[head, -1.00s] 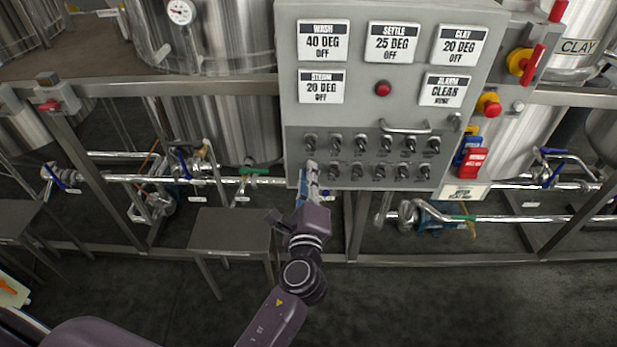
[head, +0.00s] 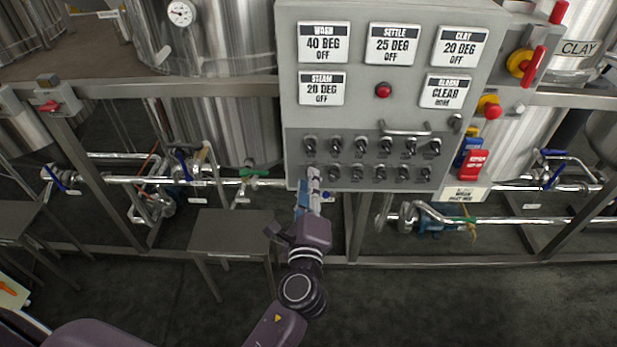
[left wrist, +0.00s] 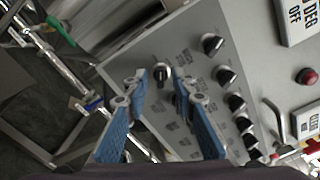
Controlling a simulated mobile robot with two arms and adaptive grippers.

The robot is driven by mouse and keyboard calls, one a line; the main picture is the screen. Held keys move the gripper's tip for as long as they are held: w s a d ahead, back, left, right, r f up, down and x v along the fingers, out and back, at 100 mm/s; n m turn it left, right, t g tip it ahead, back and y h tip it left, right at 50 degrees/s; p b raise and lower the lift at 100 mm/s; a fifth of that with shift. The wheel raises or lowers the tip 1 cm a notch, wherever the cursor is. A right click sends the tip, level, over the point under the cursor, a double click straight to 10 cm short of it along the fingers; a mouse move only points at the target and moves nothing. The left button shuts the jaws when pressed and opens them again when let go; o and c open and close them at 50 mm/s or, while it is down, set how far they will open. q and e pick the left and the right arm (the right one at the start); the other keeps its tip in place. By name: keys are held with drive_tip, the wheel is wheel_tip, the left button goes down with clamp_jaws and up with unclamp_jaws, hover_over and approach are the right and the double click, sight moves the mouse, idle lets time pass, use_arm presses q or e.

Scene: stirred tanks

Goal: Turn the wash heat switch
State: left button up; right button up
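The grey control panel (head: 292,110) carries two rows of black rotary switches with labels too small to read, so I cannot tell which is wash heat. The wash display (head: 323,42) reads 40 DEG OFF. My left gripper (head: 313,172) is at the left end of the lower row and hides the switch there. In the left wrist view, the blue fingers of the left gripper (left wrist: 160,83) are apart, with the lower-row end switch (left wrist: 161,72) showing between their tips. I cannot tell if they touch it. The upper-row end switch (left wrist: 212,44) is beside it. My right gripper is out of view.
A metal handle (head: 405,127) sticks out above the upper row. A red lamp (head: 383,90) and a red emergency button (head: 490,105) are higher and to the right. A small grey table (head: 232,230) stands below left. Pipes run behind.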

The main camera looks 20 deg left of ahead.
use_arm(q)
drive_tip(key=v, duration=1)
